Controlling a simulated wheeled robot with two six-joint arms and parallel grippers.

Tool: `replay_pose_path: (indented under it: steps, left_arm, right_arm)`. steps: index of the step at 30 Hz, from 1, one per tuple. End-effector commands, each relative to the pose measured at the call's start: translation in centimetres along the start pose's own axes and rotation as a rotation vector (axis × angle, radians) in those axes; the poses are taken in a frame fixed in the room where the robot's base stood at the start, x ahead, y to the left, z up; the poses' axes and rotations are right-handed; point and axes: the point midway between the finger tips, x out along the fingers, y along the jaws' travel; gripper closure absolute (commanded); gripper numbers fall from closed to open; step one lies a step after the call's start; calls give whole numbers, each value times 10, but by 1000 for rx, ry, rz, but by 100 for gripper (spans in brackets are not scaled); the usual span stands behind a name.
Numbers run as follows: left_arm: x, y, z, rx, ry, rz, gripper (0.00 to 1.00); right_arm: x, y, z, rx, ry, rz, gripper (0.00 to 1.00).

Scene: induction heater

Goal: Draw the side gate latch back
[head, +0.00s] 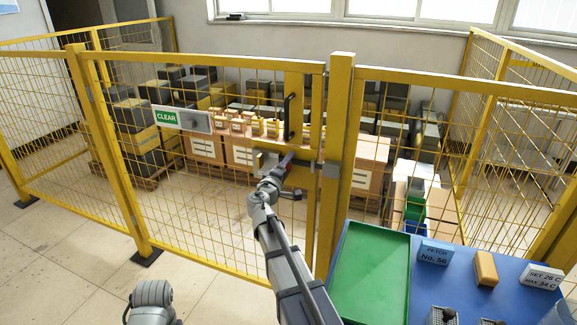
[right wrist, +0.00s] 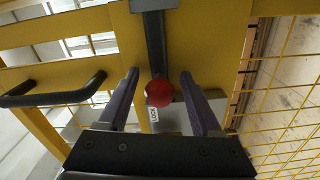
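The yellow mesh side gate (head: 205,210) stands closed against its post (head: 335,170) in the head view. The latch plate (head: 298,176) sits near the gate's right edge, partly hidden by my right gripper (head: 284,164). In the right wrist view, the latch's red knob (right wrist: 159,92) sits at the end of a dark bar (right wrist: 154,45). My right gripper (right wrist: 160,74) is open, its two fingers on either side of the knob with a visible gap at each side. Part of my left arm shows at the bottom left of the head view; its gripper does not.
A black pull handle (head: 289,116) is above the latch; it also shows in the right wrist view (right wrist: 50,90). A green CLEAR sign (head: 166,117) hangs on the mesh. A blue table (head: 450,285) with a green tray (head: 371,275) stands at right front. The floor at left is free.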

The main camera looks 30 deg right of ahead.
Motion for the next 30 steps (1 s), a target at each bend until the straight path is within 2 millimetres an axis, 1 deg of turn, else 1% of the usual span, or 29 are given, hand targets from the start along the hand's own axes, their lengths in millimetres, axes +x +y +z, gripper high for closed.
replay_pose_path:
  steps: [7,9,11,18,21,25,30]
  left_arm:
    - [0,0,0,0,0,0,50]
    - [0,0,0,0,0,0,50]
    - [0,0,0,0,0,0,50]
    - [0,0,0,0,0,0,50]
    - [0,0,0,0,0,0,50]
    - [0,0,0,0,0,0,50]
    - [0,0,0,0,0,0,50]
  right_arm:
    - [0,0,0,0,-1,0,31]
    - [-4,0,0,0,0,0,31]
    - [-10,0,0,0,1,0,31]
    - [-50,0,2,0,1,0,31]
    - [-64,0,1,0,2,0,31]
    - [-74,0,1,0,1,0,31]
    - [-79,0,0,0,0,0,31]
